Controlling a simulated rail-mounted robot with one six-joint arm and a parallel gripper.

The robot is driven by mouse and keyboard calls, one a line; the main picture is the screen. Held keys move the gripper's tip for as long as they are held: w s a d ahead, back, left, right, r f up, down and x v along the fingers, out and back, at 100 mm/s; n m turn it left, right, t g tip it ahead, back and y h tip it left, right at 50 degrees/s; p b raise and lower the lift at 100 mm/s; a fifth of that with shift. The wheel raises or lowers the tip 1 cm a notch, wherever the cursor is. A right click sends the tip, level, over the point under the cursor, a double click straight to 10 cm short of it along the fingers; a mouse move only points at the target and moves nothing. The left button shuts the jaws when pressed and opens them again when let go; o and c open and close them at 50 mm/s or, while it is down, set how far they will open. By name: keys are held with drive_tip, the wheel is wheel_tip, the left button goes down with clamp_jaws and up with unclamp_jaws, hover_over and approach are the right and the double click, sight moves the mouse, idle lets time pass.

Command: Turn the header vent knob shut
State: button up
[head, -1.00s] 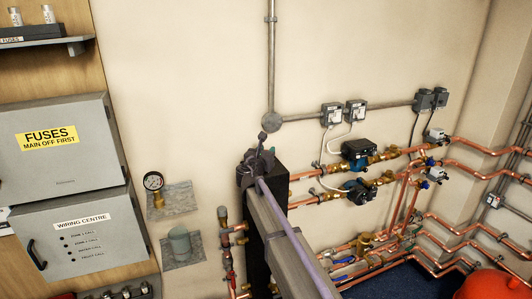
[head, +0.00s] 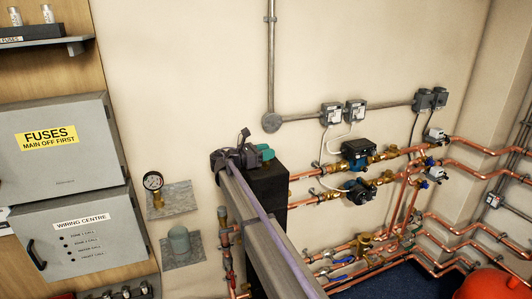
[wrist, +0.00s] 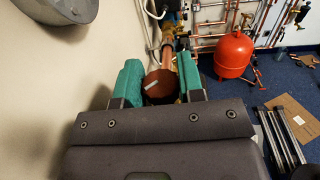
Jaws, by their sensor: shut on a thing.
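The vent knob (wrist: 158,90) is a round brown-red knob with a short white line on its face, in the middle of the wrist view. The line runs at a slant. My gripper (wrist: 160,80) has a teal finger pad on each side of the knob and is shut on it. In the head view my gripper (head: 256,153) is at the top of the dark upright block (head: 267,188), with teal showing at its right. The knob is hidden there behind my gripper and arm.
Copper pipes with pumps (head: 357,152) run right of the block. A pressure gauge (head: 153,181) and grey wall boxes (head: 65,145) are to the left. A red vessel (wrist: 234,54) stands on the blue floor.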

idle(0.4)
drive_tip(key=o, duration=0.9)
drive_tip(key=v, duration=1)
drive_tip(key=shift+a, duration=0.45)
drive_tip(key=shift+d+m, duration=0.1)
drive_tip(key=shift+m, duration=0.2)
